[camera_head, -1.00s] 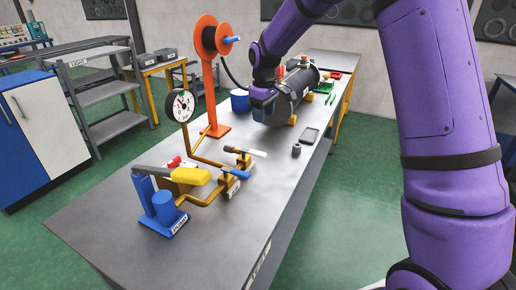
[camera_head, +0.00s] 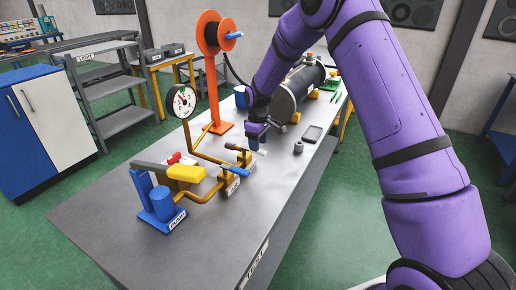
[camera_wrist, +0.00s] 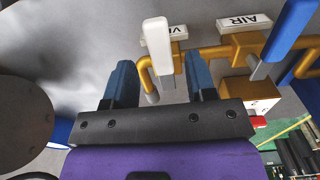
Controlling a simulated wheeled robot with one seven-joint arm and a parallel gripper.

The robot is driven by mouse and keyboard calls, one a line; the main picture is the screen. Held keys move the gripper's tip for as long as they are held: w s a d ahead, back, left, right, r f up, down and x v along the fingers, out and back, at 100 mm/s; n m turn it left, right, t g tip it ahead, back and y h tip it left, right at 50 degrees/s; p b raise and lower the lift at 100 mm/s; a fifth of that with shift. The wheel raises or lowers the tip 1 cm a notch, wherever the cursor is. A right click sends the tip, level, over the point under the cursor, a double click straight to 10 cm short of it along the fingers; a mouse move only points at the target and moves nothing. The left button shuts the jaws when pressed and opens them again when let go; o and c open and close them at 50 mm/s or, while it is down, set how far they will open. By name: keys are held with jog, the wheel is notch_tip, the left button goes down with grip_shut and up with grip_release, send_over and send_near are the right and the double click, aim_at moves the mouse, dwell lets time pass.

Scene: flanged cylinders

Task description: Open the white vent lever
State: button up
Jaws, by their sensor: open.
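The white vent lever (camera_wrist: 158,42) stands out from a yellow pipe in the wrist view, beside a partly hidden label that starts with "VE". In the head view the white lever (camera_head: 262,152) shows only as a small tip beneath my gripper. My gripper (camera_wrist: 160,63) is open, with one blue finger on each side of the lever in the picture. I see gaps between lever and fingers; depth is hard to judge. In the head view my gripper (camera_head: 256,134) is just above the lever and hides part of it.
A blue lever (camera_wrist: 290,32) by the AIR label (camera_wrist: 245,22) stands to the right in the wrist view. A yellow-handled lever (camera_head: 186,173), a gauge (camera_head: 180,101) and an orange reel stand (camera_head: 212,80) are nearby. A grey nut-like part (camera_head: 298,147) lies right of my gripper.

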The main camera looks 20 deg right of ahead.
jog(key=shift+f, duration=1.3)
jog(key=shift+c, duration=0.2)
grip_shut()
jog(key=shift+d, duration=0.1)
jog(key=w+n, duration=0.8)
jog(key=n, duration=1)
jog(key=shift+w, duration=0.25)
